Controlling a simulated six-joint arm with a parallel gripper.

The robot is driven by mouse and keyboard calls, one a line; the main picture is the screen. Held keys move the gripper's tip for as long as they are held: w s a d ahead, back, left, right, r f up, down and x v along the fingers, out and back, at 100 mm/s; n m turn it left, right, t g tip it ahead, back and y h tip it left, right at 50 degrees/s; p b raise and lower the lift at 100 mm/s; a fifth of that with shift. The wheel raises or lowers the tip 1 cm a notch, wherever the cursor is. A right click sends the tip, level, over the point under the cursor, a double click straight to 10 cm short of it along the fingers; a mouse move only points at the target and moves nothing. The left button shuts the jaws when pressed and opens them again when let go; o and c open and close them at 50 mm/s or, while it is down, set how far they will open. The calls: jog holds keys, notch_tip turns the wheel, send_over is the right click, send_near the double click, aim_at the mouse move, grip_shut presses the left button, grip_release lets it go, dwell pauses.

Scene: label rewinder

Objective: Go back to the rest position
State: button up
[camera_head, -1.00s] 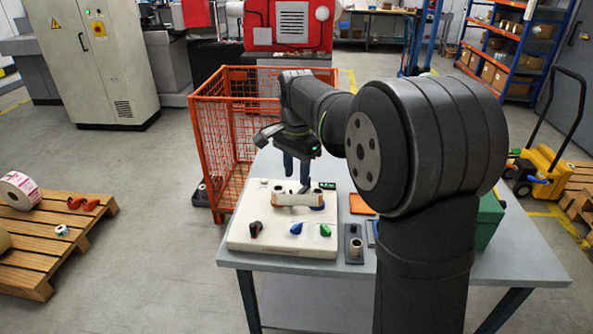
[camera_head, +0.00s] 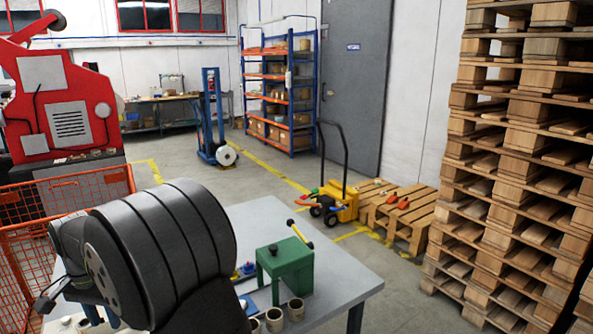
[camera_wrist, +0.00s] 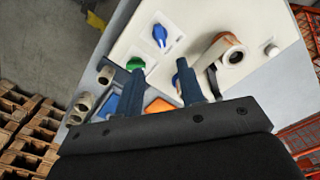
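My gripper (camera_wrist: 161,78) shows in the wrist view with its two dark blue fingers apart and nothing between them. Beyond the fingers is the cream label rewinder (camera_wrist: 200,18), with a label roll (camera_wrist: 232,54) on it, a blue knob (camera_wrist: 160,35) and a green knob (camera_wrist: 135,63). A finger overlaps the green knob in the picture; whether they touch I cannot tell. In the head view my arm covers the lower left, and the gripper and most of the rewinder are hidden.
The grey table (camera_head: 345,283) carries a green box-like device (camera_head: 287,264) and several small cores (camera_head: 296,309). An orange mesh cage (camera_head: 95,190) stands at the left. Tall stacked pallets (camera_head: 520,150) rise at the right; a yellow pallet truck (camera_head: 345,207) stands beyond the table.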

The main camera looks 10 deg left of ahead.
notch_tip(320, 180, down, 12)
dwell(0.4)
jog(key=shift+r, duration=0.1)
